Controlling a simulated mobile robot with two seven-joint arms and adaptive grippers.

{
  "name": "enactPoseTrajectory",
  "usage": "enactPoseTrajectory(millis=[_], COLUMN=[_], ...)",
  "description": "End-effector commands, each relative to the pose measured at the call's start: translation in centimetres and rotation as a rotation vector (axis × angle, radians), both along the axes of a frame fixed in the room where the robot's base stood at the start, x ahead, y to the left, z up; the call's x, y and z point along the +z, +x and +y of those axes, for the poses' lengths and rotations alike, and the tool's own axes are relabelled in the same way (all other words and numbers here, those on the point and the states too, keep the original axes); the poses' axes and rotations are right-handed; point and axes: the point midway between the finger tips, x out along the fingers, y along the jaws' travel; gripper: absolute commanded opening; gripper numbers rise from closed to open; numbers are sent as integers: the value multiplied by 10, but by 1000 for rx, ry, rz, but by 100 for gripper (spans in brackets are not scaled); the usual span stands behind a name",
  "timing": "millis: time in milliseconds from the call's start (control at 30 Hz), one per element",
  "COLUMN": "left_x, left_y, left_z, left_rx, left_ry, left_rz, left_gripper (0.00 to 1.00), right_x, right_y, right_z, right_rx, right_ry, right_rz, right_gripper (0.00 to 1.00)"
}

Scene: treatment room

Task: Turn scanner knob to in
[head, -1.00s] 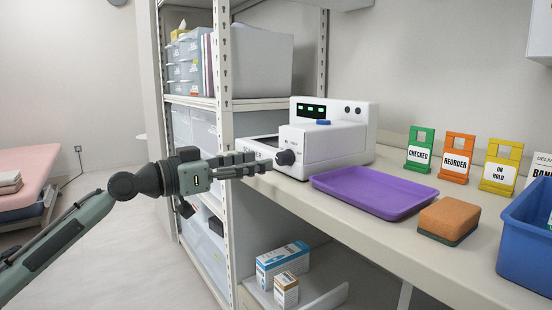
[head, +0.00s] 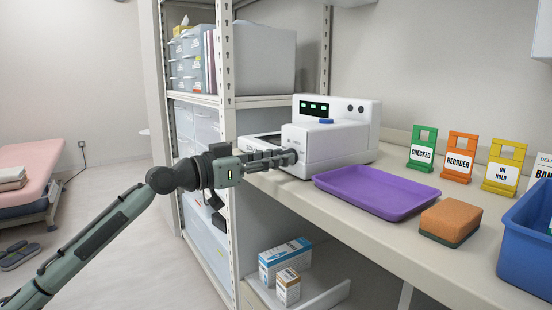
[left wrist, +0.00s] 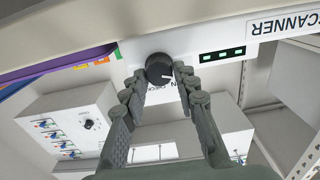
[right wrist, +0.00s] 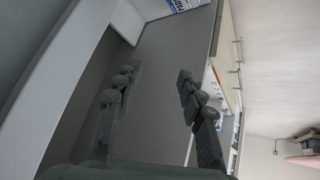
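The white scanner (head: 340,143) stands on the counter with a small green-lit display. Its black knob (left wrist: 158,68) shows in the left wrist view, with a white mark toward its right side. Lettering below the knob is partly hidden by a finger. My left gripper (left wrist: 157,76) has its fingers apart, one tip on each side of the knob. The right tip is very close to the knob; I cannot tell if it touches. In the head view my left gripper (head: 292,157) hides the knob. My right gripper (right wrist: 158,85) is open and empty, away from the scanner.
A purple tray (head: 374,193) lies right of the scanner, with an orange sponge (head: 450,222) and a blue bin (head: 528,240) further right. Several sign stands (head: 460,157) are behind. A metal shelf post (head: 226,60) rises close to my left arm. Boxes (head: 284,260) sit below the counter.

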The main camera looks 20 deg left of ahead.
Motion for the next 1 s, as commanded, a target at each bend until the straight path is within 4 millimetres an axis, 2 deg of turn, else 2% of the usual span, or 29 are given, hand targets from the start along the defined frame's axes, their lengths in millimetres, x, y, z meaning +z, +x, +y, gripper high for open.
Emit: enactPoseTrajectory(millis=[33,167,367,567,667,800,1000], left_x=[0,0,-1,-2,-3,-3,-3], left_y=[0,0,0,0,-1,-1,-1], left_z=[0,0,0,0,0,-1,-1], left_rx=[0,0,0,0,0,0,0], left_ry=[0,0,9,56,96,166,285], left_rz=[0,0,-7,-44,-76,-132,-223], left_gripper=[14,0,0,0,0,0,0], right_x=[0,0,0,22,40,76,138], right_y=[0,0,3,27,41,57,63], right_z=[0,0,2,29,48,76,110], right_rx=[0,0,4,54,88,137,195], right_ry=[0,0,4,63,107,185,310], right_rz=[0,0,-16,-172,-288,-484,-770], right_gripper=[40,40,40,40,40,40,40])
